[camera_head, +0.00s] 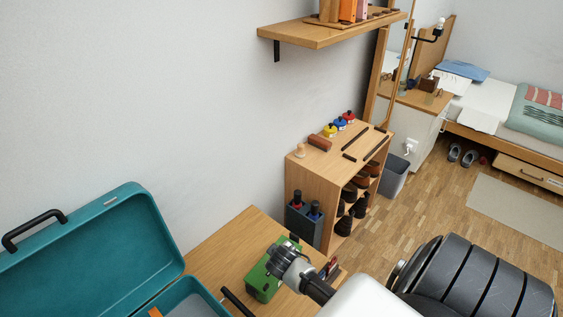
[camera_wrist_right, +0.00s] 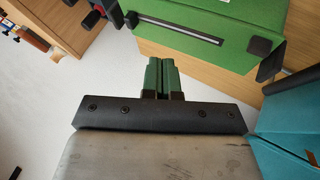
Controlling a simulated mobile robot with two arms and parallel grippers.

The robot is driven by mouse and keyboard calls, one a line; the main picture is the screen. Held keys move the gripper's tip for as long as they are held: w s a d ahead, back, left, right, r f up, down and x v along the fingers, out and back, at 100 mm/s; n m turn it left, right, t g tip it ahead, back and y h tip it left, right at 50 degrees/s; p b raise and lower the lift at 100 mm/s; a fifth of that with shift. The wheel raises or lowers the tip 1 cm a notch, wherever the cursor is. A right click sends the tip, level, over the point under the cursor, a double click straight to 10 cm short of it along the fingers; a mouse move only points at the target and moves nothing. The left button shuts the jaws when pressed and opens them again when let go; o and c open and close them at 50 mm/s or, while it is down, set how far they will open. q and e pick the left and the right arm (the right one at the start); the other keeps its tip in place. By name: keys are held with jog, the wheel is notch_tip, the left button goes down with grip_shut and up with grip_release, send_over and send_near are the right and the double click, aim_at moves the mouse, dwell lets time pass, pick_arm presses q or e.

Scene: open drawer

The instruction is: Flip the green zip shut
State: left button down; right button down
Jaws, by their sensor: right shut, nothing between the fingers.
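A green case (camera_head: 260,283) stands on the wooden surface beside the open teal case. My right arm's wrist partly covers it in the head view. In the right wrist view, the green case (camera_wrist_right: 200,22) fills the top right, with a long dark slotted strip (camera_wrist_right: 178,30) and black tabs on its face. I cannot make out a zip for certain. My right gripper (camera_wrist_right: 163,62) is shut and empty, its fingertips just below the case's lower edge in that view; I cannot tell if they touch it. My left gripper is not in view.
An open teal case (camera_head: 90,255) with a raised lid stands at the left. A wooden shelf unit (camera_head: 318,185) with shoes and bottles is beyond. A wall shelf (camera_head: 315,35) hangs above. Floor (camera_head: 430,200) is free at the right.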

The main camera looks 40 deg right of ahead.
jog(key=shift+v, duration=1.6)
jog(key=s+a+r+n+g+y, duration=0.15)
jog(key=s+a+r+y, duration=0.35)
jog(key=s+a+r, duration=1.05)
jog(key=s+f+g, duration=0.1)
jog(key=s+f, duration=0.1)
jog(key=f, duration=1.2)
jog(key=s+f+g, duration=0.1)
jog(key=s+f, duration=0.1)
jog(key=f, duration=1.2)
jog(key=s+d+f+g, duration=0.1)
jog(key=s+d+f, duration=0.1)
jog(key=s+f, duration=1.3)
jog(key=shift+s, duration=0.3)
